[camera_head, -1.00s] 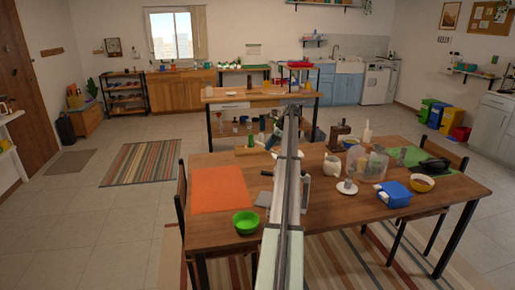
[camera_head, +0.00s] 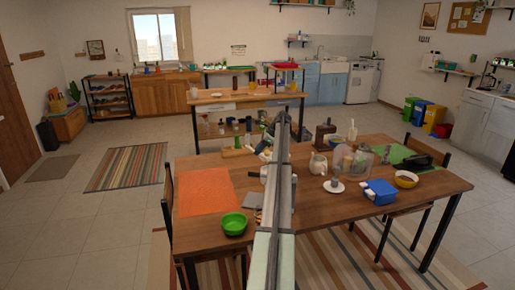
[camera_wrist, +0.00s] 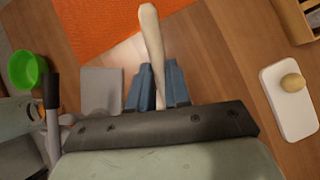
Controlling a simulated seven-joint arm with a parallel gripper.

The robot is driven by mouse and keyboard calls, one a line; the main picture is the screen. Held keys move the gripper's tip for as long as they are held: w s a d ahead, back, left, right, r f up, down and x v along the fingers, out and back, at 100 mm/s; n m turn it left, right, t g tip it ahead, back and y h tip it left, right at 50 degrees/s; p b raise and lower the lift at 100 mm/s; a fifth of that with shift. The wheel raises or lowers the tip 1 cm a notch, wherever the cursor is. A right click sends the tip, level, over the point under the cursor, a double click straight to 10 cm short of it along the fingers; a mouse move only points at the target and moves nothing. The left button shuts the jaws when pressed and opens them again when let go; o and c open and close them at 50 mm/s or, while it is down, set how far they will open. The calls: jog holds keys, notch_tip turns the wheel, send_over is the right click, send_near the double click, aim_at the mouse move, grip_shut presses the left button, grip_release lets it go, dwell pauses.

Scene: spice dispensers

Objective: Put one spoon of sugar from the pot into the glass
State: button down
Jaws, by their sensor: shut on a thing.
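My gripper (camera_wrist: 158,72) has its blue fingers closed on a pale, slim spoon-like utensil (camera_wrist: 149,22) in the wrist view. The utensil extends over the wooden table; its far end lies near the orange mat, and I cannot see any sugar on it. In the head view my arm hides most of the gripper. A cream pot (camera_head: 318,166) stands on the table right of my arm; its contents cannot be made out. A clear, rounded glass-like vessel (camera_head: 366,160) stands farther right. I cannot tell whether it is the task's glass.
An orange mat (camera_head: 207,192) and a green bowl (camera_head: 234,223) lie left of my arm. A white tray (camera_wrist: 277,107) shows in the wrist view.

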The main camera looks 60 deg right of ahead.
jog(key=shift+s+d+f, duration=0.1)
jog(key=shift+s+f, duration=0.05)
jog(key=shift+f, duration=0.35)
jog(key=shift+f, duration=0.2)
jog(key=shift+f, duration=0.2)
dwell(0.4)
jog(key=shift+f, duration=2.05)
